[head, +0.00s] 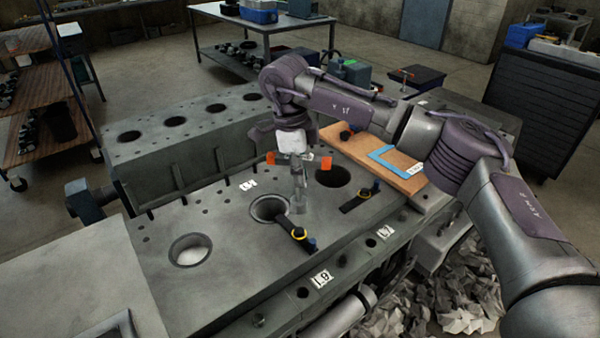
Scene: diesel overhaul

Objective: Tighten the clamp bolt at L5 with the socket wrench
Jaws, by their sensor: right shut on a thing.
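My right gripper (298,180) reaches in from the right and points down over the engine block, shut on a tool, apparently the socket wrench. The wrench's orange ends (326,162) stick out on both sides of the gripper, and the grey lower part is hard to separate from the fingers. Below it is an open bore (269,208). A dark clamp (291,229) with a yellow ring and a blue part lies at the bore's front right, apart from the gripper. A second such clamp (360,197) lies farther right. The labels are too small to read surely. My left gripper is not seen.
The engine block (225,240) has other open bores (190,250). A wooden board (405,183) with a blue frame (385,158) lies behind right. A T-handled tool (402,75) stands on a dark box farther back. Crumpled grey material (465,300) lies at lower right.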

